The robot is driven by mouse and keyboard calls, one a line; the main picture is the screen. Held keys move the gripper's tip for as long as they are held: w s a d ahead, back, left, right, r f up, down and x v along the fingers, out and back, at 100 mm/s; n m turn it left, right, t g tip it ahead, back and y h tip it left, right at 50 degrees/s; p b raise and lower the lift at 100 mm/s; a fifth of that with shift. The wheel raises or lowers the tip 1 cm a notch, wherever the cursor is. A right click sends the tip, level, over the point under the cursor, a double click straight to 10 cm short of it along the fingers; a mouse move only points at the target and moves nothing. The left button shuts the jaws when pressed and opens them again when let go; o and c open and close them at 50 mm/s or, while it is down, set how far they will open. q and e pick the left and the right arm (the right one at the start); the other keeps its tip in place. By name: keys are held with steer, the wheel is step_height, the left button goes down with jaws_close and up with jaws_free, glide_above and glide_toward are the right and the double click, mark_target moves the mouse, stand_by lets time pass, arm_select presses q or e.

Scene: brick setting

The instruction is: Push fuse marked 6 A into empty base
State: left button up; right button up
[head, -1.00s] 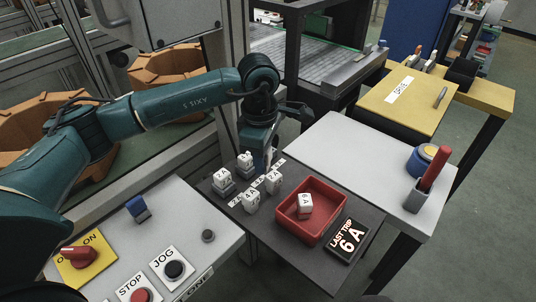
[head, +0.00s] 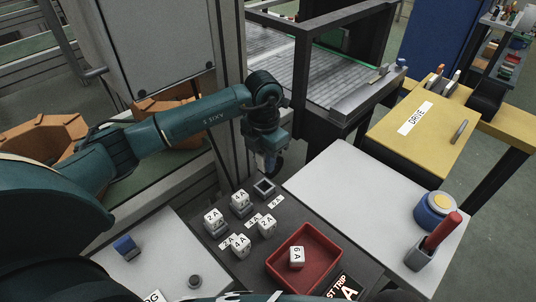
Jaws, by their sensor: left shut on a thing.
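My left gripper (head: 271,172) hangs just behind and above the empty base (head: 264,187), a grey block with a dark open top. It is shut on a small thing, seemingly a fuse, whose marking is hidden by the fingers. A white fuse that reads 6 A (head: 297,257) lies in the red tray (head: 318,282). Two white fuses sit in bases to the left, one marked 2 A (head: 213,217) and one marked 4 A (head: 240,198). Two more fuses (head: 267,225) (head: 240,245) stand in front of them. My right gripper is not in view.
A light grey tabletop (head: 360,195) on the right is mostly clear, with a blue-and-yellow round item (head: 436,209) and a red-handled tool in a holder (head: 441,232).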

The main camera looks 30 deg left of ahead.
mark_target(264, 172)
arm_select(q)
steer(key=shift+s, duration=0.1)
steer(key=shift+f+b, duration=0.55)
steer(key=shift+b, duration=0.05)
step_height(264, 172, down, 4)
steer(key=b, duration=0.3)
steer(key=shift+r, duration=0.1)
steer(key=shift+f+b, duration=0.3)
steer(key=shift+f, duration=0.15)
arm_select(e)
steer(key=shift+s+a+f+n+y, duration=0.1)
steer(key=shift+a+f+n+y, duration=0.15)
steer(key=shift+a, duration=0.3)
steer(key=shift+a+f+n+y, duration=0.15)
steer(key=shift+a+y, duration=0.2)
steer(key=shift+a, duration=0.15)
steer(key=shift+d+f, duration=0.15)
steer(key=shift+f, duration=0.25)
arm_select(q)
steer(key=shift+f, duration=0.1)
